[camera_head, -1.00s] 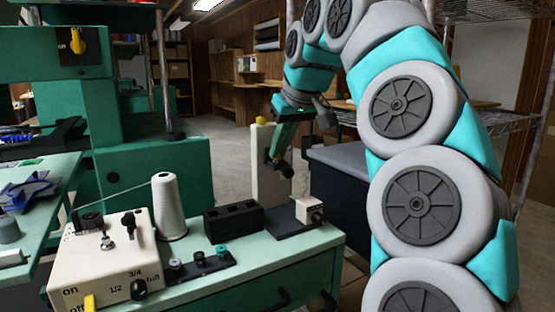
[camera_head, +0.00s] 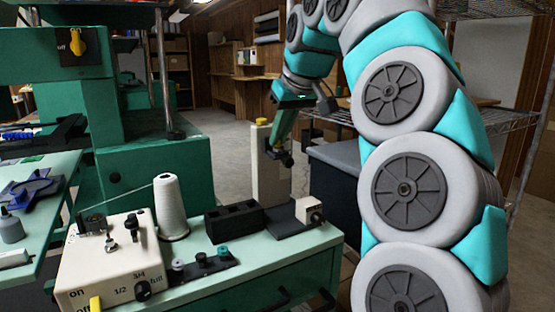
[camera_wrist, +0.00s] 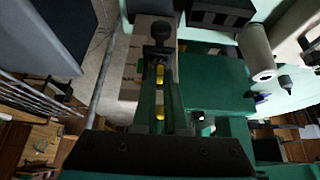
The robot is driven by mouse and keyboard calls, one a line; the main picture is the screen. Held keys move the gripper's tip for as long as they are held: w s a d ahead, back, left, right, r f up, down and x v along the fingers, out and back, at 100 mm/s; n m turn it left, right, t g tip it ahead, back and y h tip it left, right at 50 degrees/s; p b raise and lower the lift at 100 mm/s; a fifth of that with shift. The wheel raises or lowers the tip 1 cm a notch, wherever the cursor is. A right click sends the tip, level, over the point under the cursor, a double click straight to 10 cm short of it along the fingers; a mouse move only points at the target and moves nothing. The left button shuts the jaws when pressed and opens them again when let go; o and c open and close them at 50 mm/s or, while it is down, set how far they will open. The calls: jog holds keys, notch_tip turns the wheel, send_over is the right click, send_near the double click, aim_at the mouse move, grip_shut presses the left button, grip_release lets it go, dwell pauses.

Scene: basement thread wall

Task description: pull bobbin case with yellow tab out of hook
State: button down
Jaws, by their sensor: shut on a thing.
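My gripper (camera_head: 282,146) is at the right face of an upright beige post (camera_head: 265,180) with a yellow knob on top. It points down. A small dark piece (camera_head: 286,159) shows at its tips, probably the bobbin case; I cannot tell whether it is apart from the hook. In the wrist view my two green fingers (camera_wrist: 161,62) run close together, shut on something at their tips. Yellow bits (camera_wrist: 160,76) show between the fingers, and I cannot tell whether one is the case's tab. A dark round knob shape (camera_wrist: 161,32) lies just beyond the tips.
The post stands at the pale green bench's (camera_head: 290,250) back right. A black slotted block (camera_head: 234,220), a white thread cone (camera_head: 171,208), a small white box (camera_head: 309,210), a row of small knobs (camera_head: 203,262) and a beige control box (camera_head: 112,262) are on the bench.

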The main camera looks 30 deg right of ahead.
jog(key=shift+r, duration=1.2)
